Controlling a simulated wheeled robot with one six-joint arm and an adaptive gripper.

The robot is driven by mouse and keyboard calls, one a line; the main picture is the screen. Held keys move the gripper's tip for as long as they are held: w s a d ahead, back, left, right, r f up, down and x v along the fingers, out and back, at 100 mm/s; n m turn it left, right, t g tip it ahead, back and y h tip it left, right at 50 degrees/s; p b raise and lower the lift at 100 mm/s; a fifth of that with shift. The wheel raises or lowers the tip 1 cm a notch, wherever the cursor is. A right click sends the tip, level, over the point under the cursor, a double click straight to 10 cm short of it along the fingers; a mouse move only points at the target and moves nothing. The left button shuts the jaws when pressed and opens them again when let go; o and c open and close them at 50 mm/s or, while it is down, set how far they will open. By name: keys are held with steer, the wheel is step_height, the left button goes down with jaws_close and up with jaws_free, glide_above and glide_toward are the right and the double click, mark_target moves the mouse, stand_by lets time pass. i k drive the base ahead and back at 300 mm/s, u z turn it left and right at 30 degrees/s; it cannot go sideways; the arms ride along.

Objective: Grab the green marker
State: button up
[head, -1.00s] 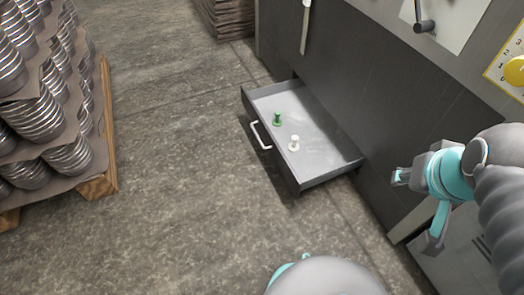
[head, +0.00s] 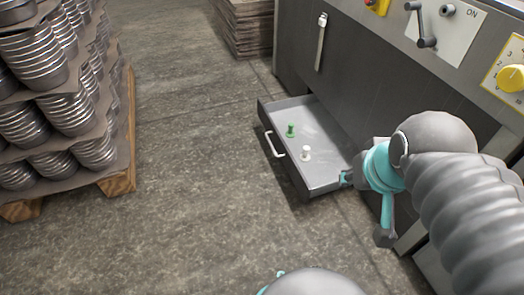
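The green marker (head: 291,130) stands upright in the open drawer (head: 307,180), towards its far left part. It is a small peg-like piece with a wider base. A similar white marker (head: 306,153) stands nearer in the same drawer. My gripper (head: 345,179) is at the drawer's near right corner, to the right of and apart from both markers. Its fingers are small in view and partly hidden by my wrist, so I cannot tell whether they are open or shut. Nothing shows held in it.
A grey machine (head: 395,75) with a lever (head: 424,28) and a yellow knob (head: 512,78) stands behind the drawer at the right. A pallet (head: 118,183) of stacked metal pans (head: 35,115) is at the left. The floor (head: 190,190) between them is clear.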

mark_target(290, 133)
steer(key=u, duration=0.3)
steer(key=i, duration=1)
steer(key=z, duration=0.05)
